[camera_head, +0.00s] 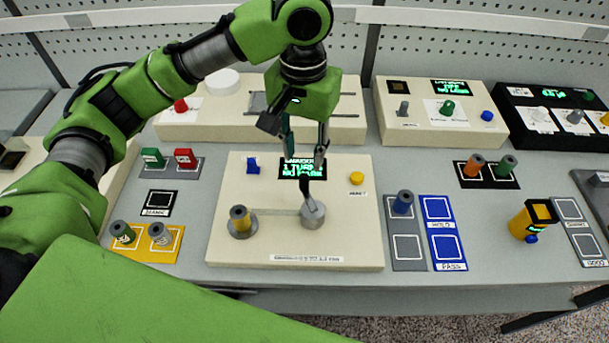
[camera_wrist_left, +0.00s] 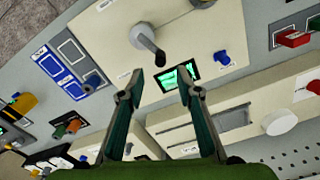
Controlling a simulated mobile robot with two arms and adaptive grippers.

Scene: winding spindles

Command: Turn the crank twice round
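The crank (camera_head: 313,212) is a round grey hub with a short dark handle (camera_head: 305,188) on the beige winding panel (camera_head: 345,255). In the left wrist view the crank (camera_wrist_left: 142,35) is at the top, its dark handle pointing toward the gripper. A yellow and grey spool (camera_head: 240,219) stands on the spindle left of the crank. A small display (camera_head: 301,168) behind the crank shows green text that seems to include "1 TURN". My left gripper (camera_head: 304,163) is above the display, just behind the crank; its fingers are apart and empty in the left wrist view (camera_wrist_left: 161,86).
A yellow button (camera_head: 356,178) and a blue switch (camera_head: 253,166) flank the display. Spools stand on a yellow tray (camera_head: 150,252) at left and on a grey and blue mat (camera_head: 409,245) at right. The panel's front is clear.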

